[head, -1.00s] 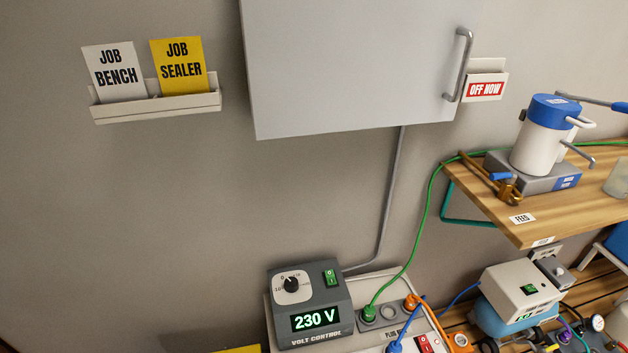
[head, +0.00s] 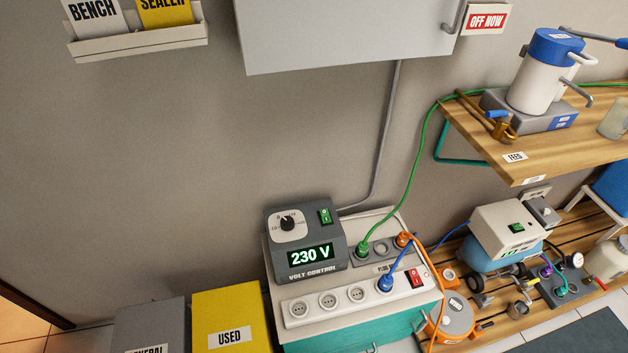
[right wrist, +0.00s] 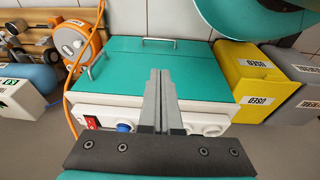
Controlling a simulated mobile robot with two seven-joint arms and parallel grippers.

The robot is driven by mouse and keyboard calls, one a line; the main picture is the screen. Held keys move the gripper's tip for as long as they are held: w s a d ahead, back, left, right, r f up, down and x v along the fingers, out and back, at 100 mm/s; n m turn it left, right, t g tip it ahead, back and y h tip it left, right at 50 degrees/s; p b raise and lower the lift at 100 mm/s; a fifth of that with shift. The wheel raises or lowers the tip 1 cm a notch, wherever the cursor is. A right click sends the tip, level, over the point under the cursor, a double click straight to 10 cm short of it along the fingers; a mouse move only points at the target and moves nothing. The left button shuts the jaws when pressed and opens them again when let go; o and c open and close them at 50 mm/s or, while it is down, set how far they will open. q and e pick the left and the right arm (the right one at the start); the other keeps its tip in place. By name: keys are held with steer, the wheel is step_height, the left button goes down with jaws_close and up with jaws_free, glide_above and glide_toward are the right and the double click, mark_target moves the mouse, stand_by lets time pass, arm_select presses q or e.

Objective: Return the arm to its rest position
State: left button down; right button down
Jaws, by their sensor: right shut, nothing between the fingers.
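My right gripper (right wrist: 160,125) shows in the right wrist view with its two grey fingers together and nothing between them. It points toward the teal cabinet (right wrist: 125,62) with the white socket strip, and its fingers overlap part of the cabinet in the picture. I cannot tell how far apart they are. Neither arm shows in the head view, and my left gripper is in no frame.
The volt control box (head: 306,238) reads 230 V beside the socket panel (head: 328,298) with green, blue and orange plugs. A yellow USED bin (head: 229,305) and a grey bin (head: 150,325) stand left. A wooden shelf (head: 560,150) and a compressor (head: 495,252) are right.

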steer(key=s+d+f+g, duration=0.1)
steer(key=s+d+f, duration=0.3)
steer(key=s+f, duration=0.9)
steer(key=shift+s, duration=0.25)
